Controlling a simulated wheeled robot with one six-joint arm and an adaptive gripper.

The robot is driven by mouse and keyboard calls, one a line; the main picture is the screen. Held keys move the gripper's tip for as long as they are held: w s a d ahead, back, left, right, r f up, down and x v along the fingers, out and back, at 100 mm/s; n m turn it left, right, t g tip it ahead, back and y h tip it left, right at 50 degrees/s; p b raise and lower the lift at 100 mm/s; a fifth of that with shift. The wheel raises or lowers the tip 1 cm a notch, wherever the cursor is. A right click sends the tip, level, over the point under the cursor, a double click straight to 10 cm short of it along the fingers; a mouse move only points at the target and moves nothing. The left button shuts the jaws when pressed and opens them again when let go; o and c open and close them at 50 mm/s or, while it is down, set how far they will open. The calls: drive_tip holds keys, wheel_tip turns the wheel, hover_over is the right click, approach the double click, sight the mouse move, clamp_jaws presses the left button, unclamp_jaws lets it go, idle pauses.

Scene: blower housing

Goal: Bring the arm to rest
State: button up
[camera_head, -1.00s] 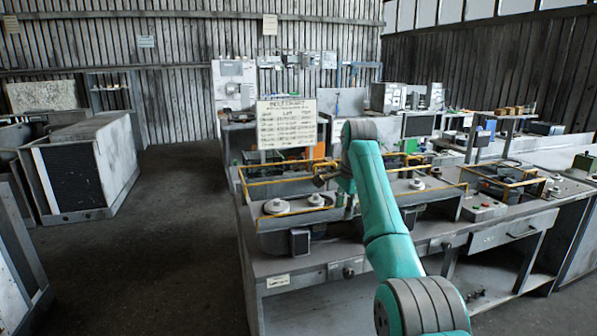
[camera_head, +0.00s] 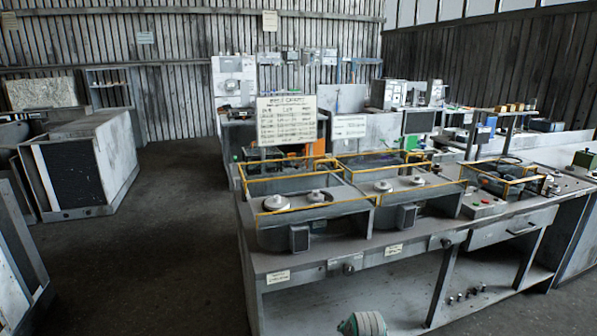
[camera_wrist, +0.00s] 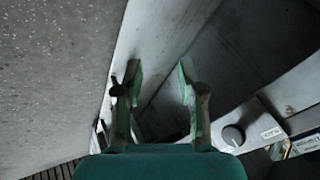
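My gripper (camera_wrist: 160,82) shows in the wrist view with its two green fingers apart. The gap between the fingers is empty. Behind the fingers in the wrist view are grey panel surfaces and a dark round knob (camera_wrist: 233,135) beside a small white label.
A long grey workbench (camera_head: 370,262) carries yellow-railed housings with round discs (camera_head: 276,203). Drawers, labels and a lower shelf are on its front. A grey cabinet (camera_head: 85,165) stands at the left. Bare dark floor (camera_head: 175,230) lies between cabinet and bench.

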drive_tip(key=s+d+f+n+t, duration=0.15)
drive_tip(key=s+f, duration=0.45)
drive_tip(key=s, duration=0.7)
drive_tip(key=s+d+f+n+t, duration=0.15)
drive_tip(key=s+f, duration=0.45)
drive_tip(key=s, duration=0.7)
drive_tip(key=s+r+n+t, duration=0.2)
drive_tip(key=s+r+n, duration=0.15)
drive_tip(key=s, duration=1.35)
drive_tip(key=s+r+n+t, duration=0.3)
drive_tip(key=s+r, duration=1.6)
drive_tip(key=r, duration=0.3)
drive_tip(key=shift+s+d+r+h, duration=0.25)
drive_tip(key=shift+s+r+h, duration=0.05)
drive_tip(key=shift+s+r, duration=0.05)
